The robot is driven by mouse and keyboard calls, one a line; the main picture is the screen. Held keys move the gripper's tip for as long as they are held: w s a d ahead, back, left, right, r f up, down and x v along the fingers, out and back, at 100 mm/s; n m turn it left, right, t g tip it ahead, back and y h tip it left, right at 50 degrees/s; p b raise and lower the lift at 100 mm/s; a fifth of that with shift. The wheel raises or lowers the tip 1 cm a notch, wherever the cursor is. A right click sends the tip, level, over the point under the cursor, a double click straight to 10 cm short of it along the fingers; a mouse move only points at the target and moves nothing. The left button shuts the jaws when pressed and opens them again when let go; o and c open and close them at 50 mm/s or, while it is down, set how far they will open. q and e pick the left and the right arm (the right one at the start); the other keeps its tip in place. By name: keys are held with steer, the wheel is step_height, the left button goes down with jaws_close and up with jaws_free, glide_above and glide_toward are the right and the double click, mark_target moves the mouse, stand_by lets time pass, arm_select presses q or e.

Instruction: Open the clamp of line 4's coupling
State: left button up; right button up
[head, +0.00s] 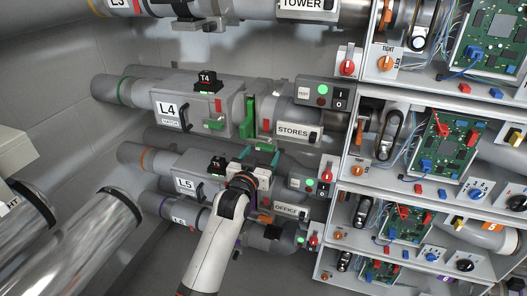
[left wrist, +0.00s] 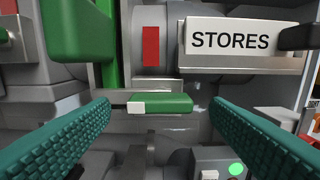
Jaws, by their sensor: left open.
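Line 4's pipe has a grey box labelled L4 (head: 169,110), with a tall green plate (head: 250,116) at the coupling beside the STORES label (head: 297,131). In the left wrist view the STORES label (left wrist: 230,41) is at upper right and a large green block (left wrist: 76,30) is at upper left. A short green handle with a white end (left wrist: 165,103) lies level below the coupling. My left gripper (head: 255,160) is just below line 4. In the wrist view its teal fingers (left wrist: 160,108) are spread wide, with the handle beyond the gap, apparently untouched. My right gripper is not in view.
Line 5's box labelled L5 (head: 185,184) and the OFFICE label (head: 287,208) are close below and beside my left gripper. A control box with a green light (head: 322,92) sits right of line 4. Shelves with circuit boards (head: 450,145) fill the right side.

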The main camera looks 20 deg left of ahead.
arm_select(q)
steer(key=shift+w, duration=1.1)
steer(key=c, duration=1.4)
